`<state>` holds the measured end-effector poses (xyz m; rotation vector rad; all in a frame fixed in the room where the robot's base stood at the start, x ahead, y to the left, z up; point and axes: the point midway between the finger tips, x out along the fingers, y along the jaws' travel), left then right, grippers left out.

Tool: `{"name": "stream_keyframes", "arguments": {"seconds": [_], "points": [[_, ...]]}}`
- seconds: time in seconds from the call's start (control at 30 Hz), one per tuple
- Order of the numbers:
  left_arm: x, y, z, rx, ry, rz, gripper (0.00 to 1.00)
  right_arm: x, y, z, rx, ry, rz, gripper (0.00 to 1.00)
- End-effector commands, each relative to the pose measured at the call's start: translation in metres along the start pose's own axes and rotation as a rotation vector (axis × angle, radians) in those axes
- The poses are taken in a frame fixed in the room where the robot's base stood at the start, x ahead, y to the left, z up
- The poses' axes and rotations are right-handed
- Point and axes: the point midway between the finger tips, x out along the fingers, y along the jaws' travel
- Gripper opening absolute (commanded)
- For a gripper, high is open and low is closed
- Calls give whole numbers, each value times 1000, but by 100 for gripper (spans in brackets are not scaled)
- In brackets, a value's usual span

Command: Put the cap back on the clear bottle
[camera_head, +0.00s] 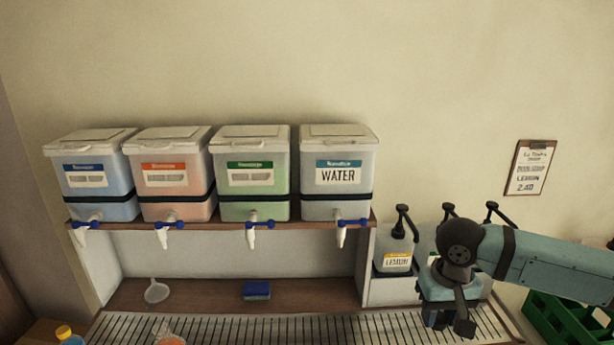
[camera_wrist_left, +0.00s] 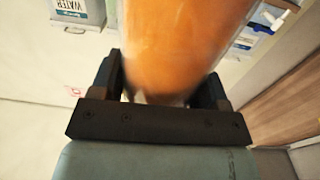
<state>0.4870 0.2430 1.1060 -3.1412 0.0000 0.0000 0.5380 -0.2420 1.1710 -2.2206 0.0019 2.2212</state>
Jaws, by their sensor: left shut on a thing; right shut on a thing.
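In the left wrist view, the clear bottle (camera_wrist_left: 185,40) is full of orange liquid and large between my fingers. My left gripper (camera_wrist_left: 160,88) is shut on it; the bottle's top is out of that frame. In the head view, the top of a clear bottle with orange in it (camera_head: 170,338) shows at the bottom edge, and my left arm is out of view. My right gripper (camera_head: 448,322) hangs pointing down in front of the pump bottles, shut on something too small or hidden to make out. I cannot identify the cap.
Several drums with taps, including the water drum (camera_head: 322,208), stand on the upper shelf. A funnel (camera_head: 156,291) and a blue sponge (camera_head: 257,291) lie below. A lemon pump bottle (camera_head: 396,250), green crate (camera_head: 568,325) and yellow-capped bottle (camera_head: 68,336) flank the slatted grate (camera_head: 290,328).

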Motion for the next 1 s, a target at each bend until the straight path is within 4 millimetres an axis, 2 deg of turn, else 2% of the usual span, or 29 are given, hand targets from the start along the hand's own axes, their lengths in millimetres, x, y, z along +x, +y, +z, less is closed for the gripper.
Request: {"name": "stream_keyframes", "arguments": {"seconds": [0.5, 0.63, 0.77, 1.0], "points": [[0, 0, -1, -1, 3, 2, 20, 0, 0, 0, 0, 0, 0, 13], [4, 8, -2, -1, 6, 31, 20, 0, 0, 0, 0, 0, 0, 13], [13, 28, -4, 4, 6, 111, 20, 0, 0, 0, 0, 0, 0, 13], [39, 87, -9, 6, 7, 343, 20, 0, 0, 0, 0, 0, 0, 13]]}}
